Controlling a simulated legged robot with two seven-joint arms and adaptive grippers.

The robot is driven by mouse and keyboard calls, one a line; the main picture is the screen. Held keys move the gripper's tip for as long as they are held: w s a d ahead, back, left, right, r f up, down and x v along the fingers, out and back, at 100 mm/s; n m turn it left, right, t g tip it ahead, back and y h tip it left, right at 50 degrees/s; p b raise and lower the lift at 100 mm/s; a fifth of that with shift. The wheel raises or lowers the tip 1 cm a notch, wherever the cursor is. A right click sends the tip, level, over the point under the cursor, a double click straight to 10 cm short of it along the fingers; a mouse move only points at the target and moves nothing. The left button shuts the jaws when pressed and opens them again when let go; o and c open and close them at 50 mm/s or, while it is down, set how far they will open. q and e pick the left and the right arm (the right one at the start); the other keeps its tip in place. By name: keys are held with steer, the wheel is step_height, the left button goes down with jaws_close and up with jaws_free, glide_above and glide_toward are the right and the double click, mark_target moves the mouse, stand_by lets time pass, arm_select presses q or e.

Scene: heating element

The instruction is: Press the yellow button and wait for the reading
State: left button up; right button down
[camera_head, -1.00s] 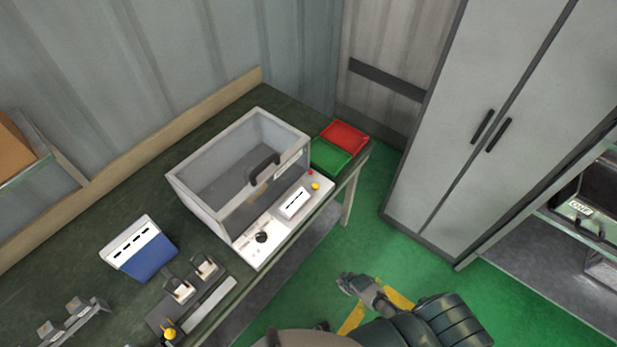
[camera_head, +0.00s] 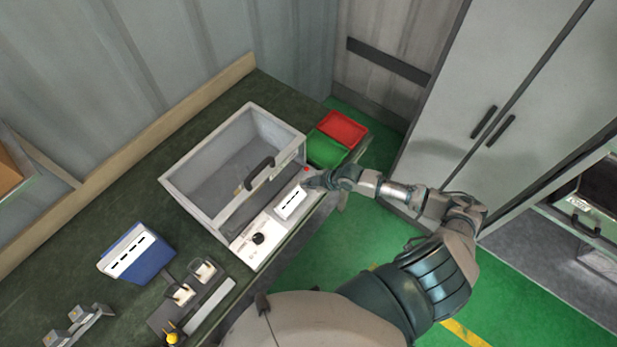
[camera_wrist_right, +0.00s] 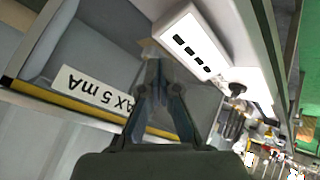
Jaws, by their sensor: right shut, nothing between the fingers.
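The testing device has a grey open-looking box with a black handle (camera_head: 259,174) and a white control panel (camera_head: 247,252) along its front. On the panel are a small display (camera_head: 291,203), a black knob (camera_head: 258,238) and a red button (camera_head: 306,168). The yellow button is hidden behind my right gripper (camera_head: 313,182), which is at the panel's right end; contact cannot be told. The fingers are shut and empty, also in the right wrist view (camera_wrist_right: 155,68). That view shows the display (camera_wrist_right: 192,46) with black dashes and the knob (camera_wrist_right: 236,89). My left gripper is out of view.
Green (camera_head: 326,148) and red (camera_head: 343,130) trays sit on the table beyond the panel. A blue-and-white meter (camera_head: 137,253) and a switch unit (camera_head: 190,294) stand left of it. A grey cabinet (camera_head: 480,90) is at the right, with open floor before it.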

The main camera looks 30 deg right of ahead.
steer(key=w+d+r+n, duration=0.1)
steer(key=w+d+r, duration=0.2)
steer(key=d, duration=0.1)
steer(key=shift+d+r+t, duration=0.3)
steer(key=shift+r, duration=0.05)
steer(key=shift+f, duration=0.15)
step_height(320, 180, down, 8)
steer(key=b, duration=0.6)
steer(key=shift+r, duration=0.2)
steer(key=shift+f+b, duration=0.5)
steer(key=shift+f, duration=0.15)
stand_by(0.4)
steer(key=shift+a+f, duration=0.1)
steer(key=shift+f, duration=0.05)
